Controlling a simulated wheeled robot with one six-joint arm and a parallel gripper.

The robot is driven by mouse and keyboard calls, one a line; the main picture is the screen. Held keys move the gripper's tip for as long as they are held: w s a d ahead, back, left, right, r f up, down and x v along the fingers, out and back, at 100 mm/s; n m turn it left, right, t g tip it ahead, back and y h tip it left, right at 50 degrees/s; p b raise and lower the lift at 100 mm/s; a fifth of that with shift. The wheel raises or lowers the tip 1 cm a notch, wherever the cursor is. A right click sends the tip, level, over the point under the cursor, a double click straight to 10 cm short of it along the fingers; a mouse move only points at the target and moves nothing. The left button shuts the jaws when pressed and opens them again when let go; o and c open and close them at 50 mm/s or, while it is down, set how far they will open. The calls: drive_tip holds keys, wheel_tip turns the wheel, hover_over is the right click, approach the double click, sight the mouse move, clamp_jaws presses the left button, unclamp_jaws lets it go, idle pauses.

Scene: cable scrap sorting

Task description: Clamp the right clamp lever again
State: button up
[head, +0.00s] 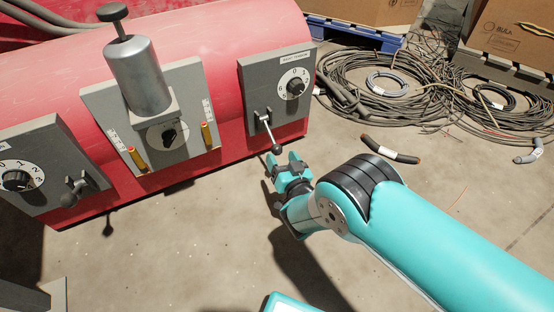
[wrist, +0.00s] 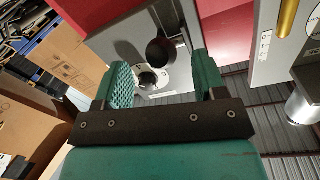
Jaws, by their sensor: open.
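The right clamp lever (head: 264,124) sticks out of the grey panel at the right end of the red machine. It slants down and out to a dark ball knob (head: 277,149). My gripper (head: 283,158) is open, with its teal fingers close to that knob. In the wrist view, the ball knob (wrist: 162,52) shows between the two ribbed fingers of my gripper (wrist: 163,70), with a gap on both sides. It touches neither finger as far as I can see. A white-faced dial (head: 294,84) sits above the lever on the same panel.
A left lever (head: 75,190) and dial (head: 16,180) sit on the left panel. A metal cylinder (head: 138,75) stands on the middle panel, between yellow handles (head: 207,136). Cable coils (head: 388,82) and cable pieces (head: 389,149) lie on the floor at right. Floor below the machine is clear.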

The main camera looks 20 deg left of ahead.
sight(279, 154)
drive_tip(key=b+x, duration=0.2)
drive_tip(key=x, duration=0.1)
drive_tip(key=shift+f+b, duration=0.2)
drive_tip(key=shift+b, duration=0.2)
drive_tip(key=shift+w+a+r+b, duration=0.25)
drive_tip(key=shift+w+a+b, duration=0.1)
drive_tip(key=shift+a, duration=0.05)
